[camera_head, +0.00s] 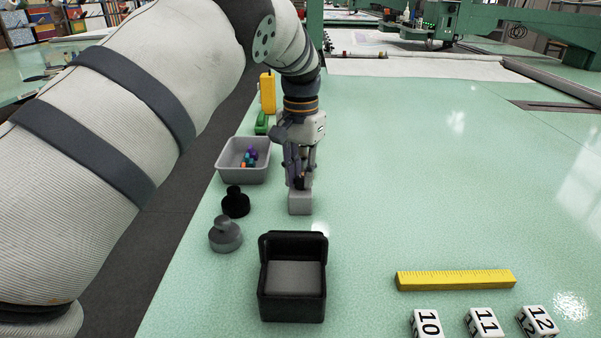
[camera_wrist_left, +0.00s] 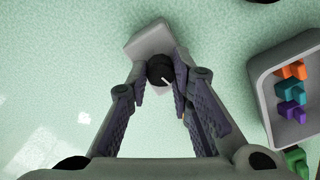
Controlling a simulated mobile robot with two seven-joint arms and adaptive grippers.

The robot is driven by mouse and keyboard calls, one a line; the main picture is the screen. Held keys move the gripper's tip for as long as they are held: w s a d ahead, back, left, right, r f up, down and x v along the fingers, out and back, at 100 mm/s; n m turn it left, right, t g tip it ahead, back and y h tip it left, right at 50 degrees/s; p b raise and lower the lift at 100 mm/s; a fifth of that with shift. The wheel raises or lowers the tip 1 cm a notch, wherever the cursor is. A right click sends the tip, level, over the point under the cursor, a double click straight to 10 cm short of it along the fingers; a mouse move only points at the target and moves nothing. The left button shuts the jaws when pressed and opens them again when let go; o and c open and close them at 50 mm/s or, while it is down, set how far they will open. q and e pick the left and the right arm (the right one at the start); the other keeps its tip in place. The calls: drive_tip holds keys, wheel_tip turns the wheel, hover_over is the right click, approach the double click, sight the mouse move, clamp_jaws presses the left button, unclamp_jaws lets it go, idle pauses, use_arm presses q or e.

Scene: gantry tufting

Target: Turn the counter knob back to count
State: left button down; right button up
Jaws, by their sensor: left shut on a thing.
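The counter is a small light-grey box (camera_head: 300,203) on the green table, below my left gripper. In the left wrist view the same grey box (camera_wrist_left: 150,42) sits at a slant, with a round black knob (camera_wrist_left: 160,70) on it that bears a white pointer line. My left gripper (camera_head: 298,184) points straight down over the box. In the left wrist view its fingers (camera_wrist_left: 161,82) are on both sides of the knob, shut on it. Any markings around the knob cannot be made out. My right gripper is not in view.
A grey bin (camera_head: 243,174) with colored pieces stands left of the gripper. A black knobbed weight (camera_head: 235,203) and a grey one (camera_head: 226,236) stand nearby. An open black box (camera_head: 292,303), a yellow ruler (camera_head: 455,280) and numbered blocks (camera_head: 484,323) are nearer. The table's right side is clear.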

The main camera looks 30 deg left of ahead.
use_arm(q)
drive_tip(key=n, duration=0.4)
drive_tip(key=shift+n, duration=0.3)
drive_tip(key=n, duration=0.3)
drive_tip(key=shift+n, duration=0.4)
drive_tip(key=n, duration=0.6)
drive_tip(key=shift+n, duration=0.4)
drive_tip(key=c, duration=1.4)
unclamp_jaws()
